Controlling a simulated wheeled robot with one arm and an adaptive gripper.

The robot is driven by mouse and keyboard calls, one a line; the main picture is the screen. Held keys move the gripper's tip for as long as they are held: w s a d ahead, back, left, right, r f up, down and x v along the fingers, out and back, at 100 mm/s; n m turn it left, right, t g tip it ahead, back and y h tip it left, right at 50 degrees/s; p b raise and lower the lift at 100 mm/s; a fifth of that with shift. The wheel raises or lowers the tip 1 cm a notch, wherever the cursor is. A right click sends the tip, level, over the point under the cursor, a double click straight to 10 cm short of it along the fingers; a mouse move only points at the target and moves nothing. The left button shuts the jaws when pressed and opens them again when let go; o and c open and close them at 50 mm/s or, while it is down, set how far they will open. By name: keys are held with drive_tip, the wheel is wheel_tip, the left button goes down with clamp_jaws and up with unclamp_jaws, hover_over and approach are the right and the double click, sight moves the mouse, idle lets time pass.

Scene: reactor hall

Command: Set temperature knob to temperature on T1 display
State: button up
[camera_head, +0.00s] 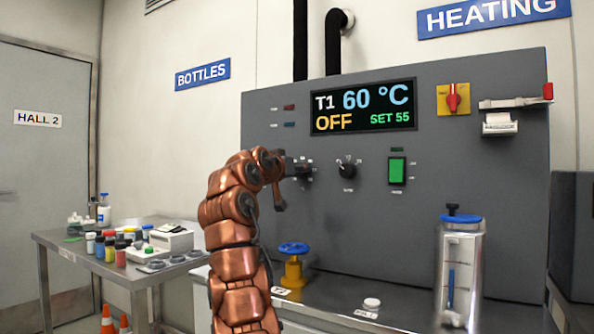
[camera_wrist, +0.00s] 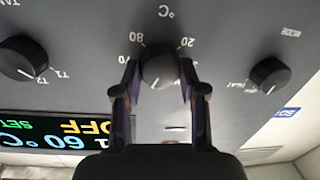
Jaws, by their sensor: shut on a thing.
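The T1 display (camera_head: 363,107) on the grey panel reads T1 60 °C, OFF and SET 55. It also shows upside down at the lower left of the wrist view (camera_wrist: 60,135). The temperature knob (camera_wrist: 159,65) is dark and round, with a °C label and the numbers 80 and 20 around it. Its pale pointer mark shows at the lower edge in the wrist view. My gripper (camera_wrist: 158,78) is shut on this knob, one finger on each side. In the head view my gripper (camera_head: 298,170) is at the panel and partly hides the knob.
A selector knob (camera_head: 347,170) and green switch (camera_head: 397,170) are right of my gripper; a mode knob (camera_wrist: 270,75) shows in the wrist view. A blue-handled valve (camera_head: 293,248) and clear vessel (camera_head: 462,265) stand below. A side table (camera_head: 130,280) holds several bottles.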

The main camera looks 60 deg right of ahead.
drive_tip(key=m+p, duration=0.2)
drive_tip(key=m, duration=0.1)
drive_tip(key=shift+r+m, duration=0.1)
drive_tip(key=shift+m, duration=0.3)
idle(0.4)
drive_tip(key=o, duration=1.1)
drive_tip(key=shift+o, duration=0.2)
drive_tip(key=shift+s+a+r, duration=0.1)
drive_tip(key=shift+s+a, duration=0.05)
drive_tip(key=shift+a, duration=1.3)
drive_tip(key=shift+s+a, duration=0.15)
drive_tip(key=shift+a, duration=1.25)
drive_tip(key=shift+a, duration=0.2)
